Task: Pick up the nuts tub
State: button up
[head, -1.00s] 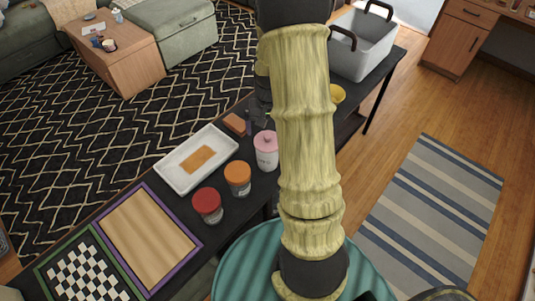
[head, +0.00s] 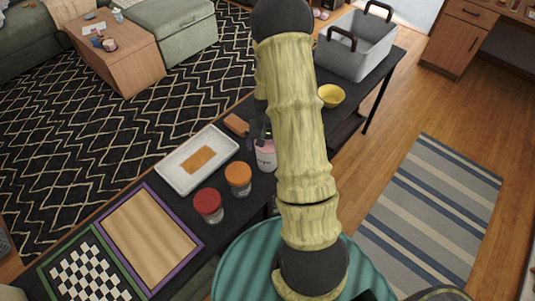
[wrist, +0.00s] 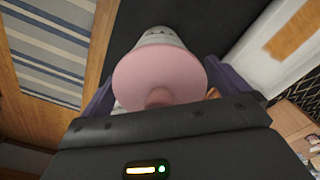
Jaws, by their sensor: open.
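A white tub with a pink lid (head: 265,158) stands on the dark table, partly hidden by my arm in the head view; its label is too small to read. In the wrist view its pink lid (wrist: 158,72) fills the middle, between my two purple fingers. My gripper (wrist: 162,92) is open around the tub, one finger on each side; contact cannot be told. In the head view my gripper (head: 262,136) is mostly hidden behind my arm. An orange-lidded jar (head: 238,178) and a red-lidded jar (head: 208,204) stand to the left of the tub.
A white tray (head: 172,180) lies behind the jars. A brown block (head: 236,124) is behind the tub. A yellow bowl (head: 331,96) and a grey bin (head: 357,58) stand to the right. A wooden board (head: 148,240) and a chessboard (head: 88,272) lie at left.

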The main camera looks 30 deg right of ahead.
jog(key=shift+f, duration=0.45)
jog(key=c, duration=1.5)
jog(key=shift+r, duration=0.15)
notch_tip(320, 180, up, 10)
jog(key=shift+f+b, duration=0.1)
jog(key=shift+b, duration=0.35)
